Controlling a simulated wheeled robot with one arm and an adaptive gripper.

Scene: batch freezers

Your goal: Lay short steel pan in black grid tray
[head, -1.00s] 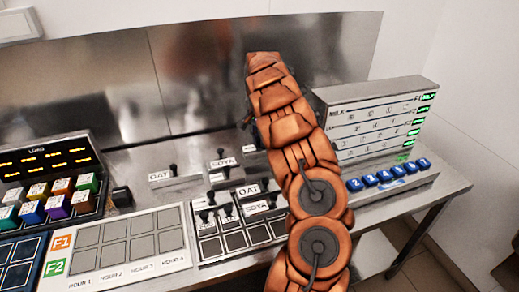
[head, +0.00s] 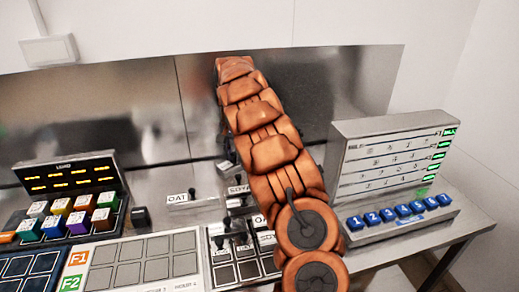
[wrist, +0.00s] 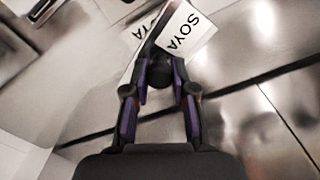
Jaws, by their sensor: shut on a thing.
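In the wrist view my gripper (wrist: 160,85) is closed around a black knob (wrist: 160,72). A white label reading SOYA (wrist: 187,35) stands just beyond the knob, with a second, partly hidden label behind it. The steel body of the held pan is hard to make out. In the head view my orange arm hides most of the gripper; a SOYA label (head: 238,189) shows beside the arm. The black grid tray (head: 247,271) lies at the front of the counter, left of my arm. Black-knobbed pieces stand along its back part, and its front cells look bare.
A pan labelled OAT (head: 178,198) sits on the steel counter behind the tray. A grey-celled hour board (head: 143,260) lies left of the tray. A timer with coloured buttons (head: 70,190) stands farther left. A milk board (head: 390,165) with blue numbered buttons stands right of my arm.

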